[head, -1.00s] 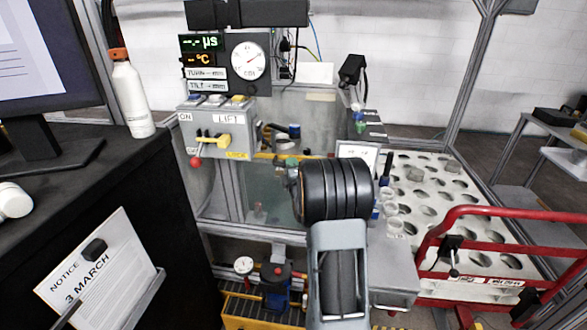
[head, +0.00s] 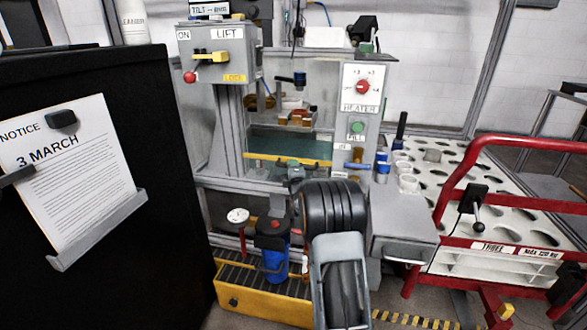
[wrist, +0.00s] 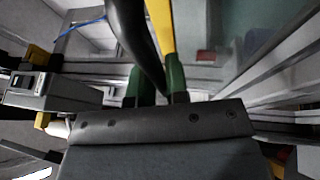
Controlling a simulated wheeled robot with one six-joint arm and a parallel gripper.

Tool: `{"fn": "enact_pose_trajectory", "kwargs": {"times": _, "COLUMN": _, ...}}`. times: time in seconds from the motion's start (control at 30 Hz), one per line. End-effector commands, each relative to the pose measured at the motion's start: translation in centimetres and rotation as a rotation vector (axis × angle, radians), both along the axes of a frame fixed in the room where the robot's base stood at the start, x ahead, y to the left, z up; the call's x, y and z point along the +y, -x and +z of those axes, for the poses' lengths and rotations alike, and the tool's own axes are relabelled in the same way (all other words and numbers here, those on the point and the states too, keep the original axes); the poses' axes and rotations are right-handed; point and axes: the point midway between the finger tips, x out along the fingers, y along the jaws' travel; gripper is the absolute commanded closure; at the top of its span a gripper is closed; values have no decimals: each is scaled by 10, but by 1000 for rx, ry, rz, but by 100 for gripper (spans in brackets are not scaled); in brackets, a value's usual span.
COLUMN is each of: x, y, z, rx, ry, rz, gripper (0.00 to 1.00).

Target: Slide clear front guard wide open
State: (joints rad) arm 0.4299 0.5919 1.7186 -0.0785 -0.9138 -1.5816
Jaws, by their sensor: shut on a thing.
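The clear front guard's yellow edge bar (head: 268,157) runs across the machine front, left of the heater box. Bottles and a teal area show above the bar; the clear panel's own edges are hard to make out. My gripper (head: 293,163) is at the bar, mostly hidden behind my dark wrist in the head view. In the wrist view, the green pads of my gripper (wrist: 156,84) stand close together. A dark curved bar runs between them, and the yellow bar (wrist: 161,28) runs up from beside the right pad. My gripper is shut on the guard's handle.
The LIFT box (head: 218,52) with yellow lever stands upper left. The heater box (head: 362,90) is close on the right. A red rail (head: 505,200) and holed rack (head: 470,190) stand farther right. A yellow base (head: 262,298) lies below, and a dark cabinet (head: 165,200) left.

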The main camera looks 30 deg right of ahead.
Motion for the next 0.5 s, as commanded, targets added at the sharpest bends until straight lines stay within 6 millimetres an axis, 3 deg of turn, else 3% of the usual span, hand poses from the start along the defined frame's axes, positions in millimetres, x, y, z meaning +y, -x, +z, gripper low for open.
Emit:
{"fn": "enact_pose_trajectory", "kwargs": {"times": 0.03, "x": 1, "y": 0, "z": -23, "rx": 4, "ry": 0, "rz": 3, "gripper": 100}}
{"fn": "enact_pose_trajectory", "kwargs": {"times": 0.2, "x": 1, "y": 0, "z": -48, "rx": 4, "ry": 0, "rz": 3, "gripper": 100}}
{"fn": "enact_pose_trajectory", "kwargs": {"times": 0.5, "x": 1, "y": 0, "z": -64, "rx": 4, "ry": 0, "rz": 3, "gripper": 100}}
